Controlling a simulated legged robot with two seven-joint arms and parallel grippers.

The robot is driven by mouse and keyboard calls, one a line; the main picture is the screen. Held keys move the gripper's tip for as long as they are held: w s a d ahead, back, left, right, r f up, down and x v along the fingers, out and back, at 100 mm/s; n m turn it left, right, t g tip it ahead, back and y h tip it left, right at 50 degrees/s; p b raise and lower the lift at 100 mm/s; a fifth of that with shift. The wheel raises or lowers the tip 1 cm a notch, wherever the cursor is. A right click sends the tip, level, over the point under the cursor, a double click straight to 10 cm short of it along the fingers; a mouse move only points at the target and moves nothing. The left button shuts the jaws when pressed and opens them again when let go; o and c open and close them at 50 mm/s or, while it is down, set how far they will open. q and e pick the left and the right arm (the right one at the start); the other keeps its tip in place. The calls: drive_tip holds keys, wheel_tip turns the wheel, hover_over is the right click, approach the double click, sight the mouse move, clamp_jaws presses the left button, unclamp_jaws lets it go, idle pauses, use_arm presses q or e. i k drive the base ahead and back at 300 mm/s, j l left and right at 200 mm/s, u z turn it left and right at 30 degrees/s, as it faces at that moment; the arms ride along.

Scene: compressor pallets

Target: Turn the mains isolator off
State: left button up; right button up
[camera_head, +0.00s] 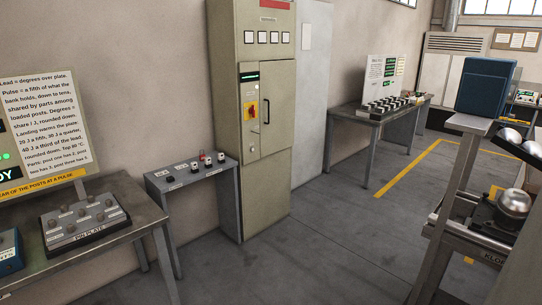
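The mains isolator appears to be the red rotary handle on a yellow plate (250,110), on the front of a tall beige-green cabinet (262,190). The handle is small in view, and I cannot tell which position it points to. A small lit display sits above it, and a dark vertical door handle (266,110) is to its right. The cabinet door looks shut.
A small grey table (205,177) with small controls stands left of the cabinet. A bench with a pin plate (85,222) is at near left. A metal stand with a blue box (485,86) is at right. The floor (325,240) before the cabinet is clear.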

sight(252, 110)
drive_tip(key=i+j, duration=0.2)
drive_tip(key=i, duration=0.4)
drive_tip(key=i+j, duration=0.15)
drive_tip(key=i, duration=0.4)
drive_tip(key=i+j, duration=0.2)
drive_tip(key=i, duration=0.4)
drive_tip(key=i+j, duration=0.2)
drive_tip(key=i, duration=0.4)
